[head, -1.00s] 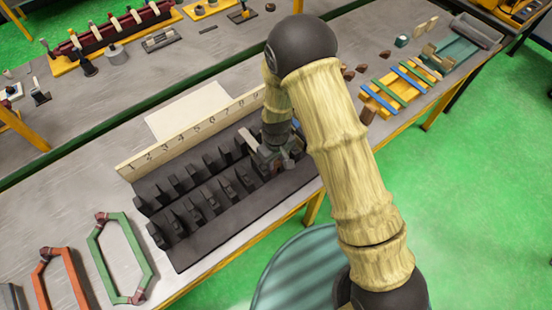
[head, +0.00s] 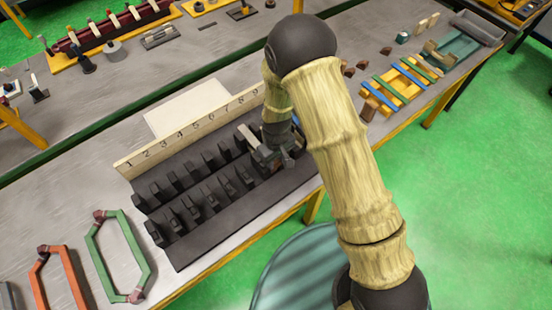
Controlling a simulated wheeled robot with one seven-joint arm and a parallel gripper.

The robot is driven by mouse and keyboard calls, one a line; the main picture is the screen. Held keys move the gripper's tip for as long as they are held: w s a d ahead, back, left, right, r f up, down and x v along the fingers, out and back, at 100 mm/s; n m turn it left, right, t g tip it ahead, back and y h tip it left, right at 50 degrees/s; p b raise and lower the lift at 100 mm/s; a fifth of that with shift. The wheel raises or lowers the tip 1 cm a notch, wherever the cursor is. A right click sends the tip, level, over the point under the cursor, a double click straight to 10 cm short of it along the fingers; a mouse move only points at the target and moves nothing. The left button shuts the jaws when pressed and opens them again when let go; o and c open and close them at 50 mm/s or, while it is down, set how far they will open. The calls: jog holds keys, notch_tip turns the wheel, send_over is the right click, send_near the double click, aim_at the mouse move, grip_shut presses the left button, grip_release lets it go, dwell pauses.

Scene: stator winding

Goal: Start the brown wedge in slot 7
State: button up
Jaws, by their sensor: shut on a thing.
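The dark stator block (head: 240,208) stands on the bench with two rows of black teeth. A pale strip (head: 190,128) numbered 1 to 9 runs along its far side. My gripper (head: 277,160) is low over the right part of the block, to the right of the number 7 in the picture. It is shut. What is between its jaws is hidden by the gripper and arm, so the held brown wedge cannot be made out. The floor of slot 7 and any contact there are hidden too.
A green coil frame (head: 93,247) and a red one (head: 38,290) lie left of the block. A yellow rack (head: 384,103) with blue and green strips, small brown pieces (head: 361,65) and a teal tray (head: 455,53) lie to the right. A white sheet (head: 190,107) lies behind the strip.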

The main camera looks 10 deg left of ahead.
jog(key=shift+f, duration=0.1)
jog(key=shift+w+a, duration=0.55)
jog(key=shift+a, duration=0.05)
dwell(0.9)
jog(key=o, duration=1)
jog(key=shift+o, duration=0.2)
jog(key=shift+b, duration=0.3)
notch_tip(320, 180, up, 17)
jog(key=b, duration=0.4)
jog(key=shift+r, duration=0.2)
